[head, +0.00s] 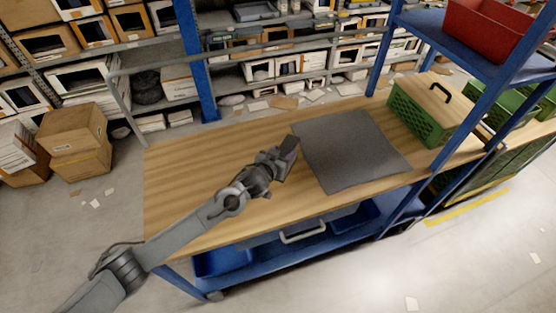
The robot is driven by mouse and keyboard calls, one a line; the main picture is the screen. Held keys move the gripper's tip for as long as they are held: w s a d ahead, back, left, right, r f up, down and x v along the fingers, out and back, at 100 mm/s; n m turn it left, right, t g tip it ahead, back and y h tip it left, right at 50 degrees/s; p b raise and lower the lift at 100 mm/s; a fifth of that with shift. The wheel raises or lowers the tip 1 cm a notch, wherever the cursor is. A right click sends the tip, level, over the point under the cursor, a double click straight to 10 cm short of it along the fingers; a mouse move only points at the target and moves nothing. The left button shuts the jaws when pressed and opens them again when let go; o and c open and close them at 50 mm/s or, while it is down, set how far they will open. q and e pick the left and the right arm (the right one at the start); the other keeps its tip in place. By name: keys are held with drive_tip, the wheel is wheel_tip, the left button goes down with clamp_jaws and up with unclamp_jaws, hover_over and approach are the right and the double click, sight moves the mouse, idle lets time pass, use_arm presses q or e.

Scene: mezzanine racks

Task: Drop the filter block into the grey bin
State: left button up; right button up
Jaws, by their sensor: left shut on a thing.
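My left gripper (282,160) is above the wooden workbench, just left of the grey mat. It is shut on a small dark grey block (290,146), which I take to be the filter block; the jaws hide part of it. The block is at the mat's left edge in the picture, and its height above the bench is hard to tell. My right gripper is not in view.
The grey mat (352,150) lies flat on the workbench (190,180). A green crate (420,117) with a wooden lid stands at the right end, near blue posts. A red bin (486,30) is on the shelf above. The bench's left part is clear.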

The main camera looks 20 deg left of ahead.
use_arm(q)
drive_tip(key=shift+w+a+f, duration=0.5)
drive_tip(key=shift+a+f, duration=0.05)
drive_tip(key=shift+a, duration=0.25)
drive_tip(key=shift+f, duration=2.05)
drive_tip(key=shift+f, duration=0.15)
drive_tip(key=o, duration=1.4)
drive_tip(key=shift+o, duration=0.2)
